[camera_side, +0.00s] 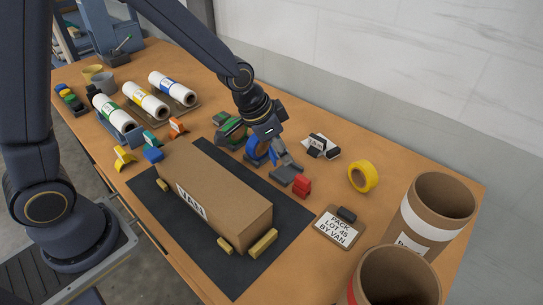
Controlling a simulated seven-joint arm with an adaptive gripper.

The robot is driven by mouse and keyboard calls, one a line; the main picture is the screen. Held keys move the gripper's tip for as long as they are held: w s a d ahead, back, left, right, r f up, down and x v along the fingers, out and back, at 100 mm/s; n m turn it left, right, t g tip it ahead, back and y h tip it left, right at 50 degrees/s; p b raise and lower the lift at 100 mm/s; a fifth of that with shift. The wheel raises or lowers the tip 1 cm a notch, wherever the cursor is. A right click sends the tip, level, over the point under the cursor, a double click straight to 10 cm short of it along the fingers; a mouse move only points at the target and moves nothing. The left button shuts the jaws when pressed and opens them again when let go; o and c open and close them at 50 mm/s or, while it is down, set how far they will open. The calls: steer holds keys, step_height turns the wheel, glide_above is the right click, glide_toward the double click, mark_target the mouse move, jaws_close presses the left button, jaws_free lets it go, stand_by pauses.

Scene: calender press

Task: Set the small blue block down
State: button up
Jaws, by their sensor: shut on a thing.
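My gripper (272,150) points down over the table, beyond the far side of the long cardboard box. It is shut on a blue piece (257,150), which I take to be the small blue block. The gripper's dark and grey parts partly cover it, so its full shape is hidden. I cannot tell whether it touches the table. Another small blue piece (153,155) lies on the table off the left end of the box, apart from my gripper.
The cardboard box (228,196) stands on a dark mat (279,243), with small yellow blocks beside it. A red piece (301,187) is close to my gripper. Yellow tape (363,177), a lot sign (337,227) and large cardboard tubes (436,212) are to the right. Labelled rolls (146,103) lie left.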

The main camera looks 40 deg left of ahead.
steer(key=s+d+f+m+g+h, duration=0.1)
steer(key=s+d+m, duration=0.1)
steer(key=s+d, duration=0.35)
steer(key=s+d+f+m+h, duration=0.1)
steer(key=s+d+m, duration=0.2)
steer(key=d, duration=0.5)
steer(key=m+g, duration=0.2)
steer(key=m, duration=0.1)
glide_above(306, 295)
steer(key=a, duration=0.1)
steer(key=f, duration=0.4)
steer(key=shift+s+a, duration=0.1)
steer(key=shift+s, duration=0.25)
steer(key=shift+w+f, duration=0.1)
steer(key=shift+f, duration=2.05)
steer(key=o, duration=0.9)
steer(key=shift+f, duration=0.1)
